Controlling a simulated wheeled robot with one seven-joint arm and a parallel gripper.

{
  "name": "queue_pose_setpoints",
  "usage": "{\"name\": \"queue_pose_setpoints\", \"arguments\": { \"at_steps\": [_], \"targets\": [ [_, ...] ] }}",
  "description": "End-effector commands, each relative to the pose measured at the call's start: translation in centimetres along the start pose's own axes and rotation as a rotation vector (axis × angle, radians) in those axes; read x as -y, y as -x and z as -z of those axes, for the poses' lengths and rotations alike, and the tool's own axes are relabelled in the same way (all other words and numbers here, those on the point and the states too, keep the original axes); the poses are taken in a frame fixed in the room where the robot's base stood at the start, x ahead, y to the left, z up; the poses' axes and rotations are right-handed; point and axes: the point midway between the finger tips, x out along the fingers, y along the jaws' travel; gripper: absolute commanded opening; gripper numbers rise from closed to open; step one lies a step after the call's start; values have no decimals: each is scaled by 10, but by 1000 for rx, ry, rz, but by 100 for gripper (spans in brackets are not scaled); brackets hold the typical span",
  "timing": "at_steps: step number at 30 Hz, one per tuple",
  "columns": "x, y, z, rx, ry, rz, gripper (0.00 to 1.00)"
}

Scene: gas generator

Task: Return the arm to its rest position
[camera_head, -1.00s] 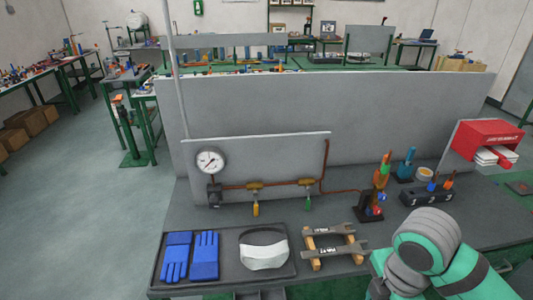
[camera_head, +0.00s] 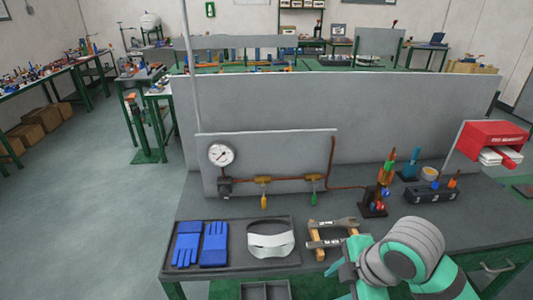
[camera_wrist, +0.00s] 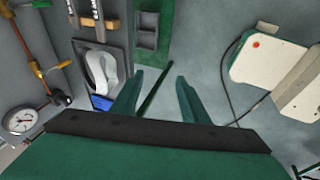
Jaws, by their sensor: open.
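My arm shows at the lower right of the head view, its teal and grey links folded over the front edge of the grey workbench (camera_head: 460,215). My gripper (camera_wrist: 155,82) shows in the wrist view with its two green fingers apart and nothing between them. It hangs over the floor just off the bench front. In the head view the fingers are not clearly visible.
On the bench are a tray (camera_head: 289,262) with blue gloves (camera_head: 201,244) and a white visor (camera_head: 270,240), wrenches on a wooden rack (camera_head: 333,233), a gauge (camera_head: 221,154) on a panel, a torch stand (camera_head: 374,206) and a red box (camera_head: 492,137).

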Motion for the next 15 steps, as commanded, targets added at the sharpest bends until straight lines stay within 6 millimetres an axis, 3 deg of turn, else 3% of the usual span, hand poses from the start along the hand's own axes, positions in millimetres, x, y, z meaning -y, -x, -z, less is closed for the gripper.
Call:
{"name": "queue_pose_setpoints", "arguments": {
  "at_steps": [7,15],
  "targets": [
    [-63,-16,77,-243,-71,-240,41],
    [-121,-12,153,-550,-237,-482,41]
  ]
}}
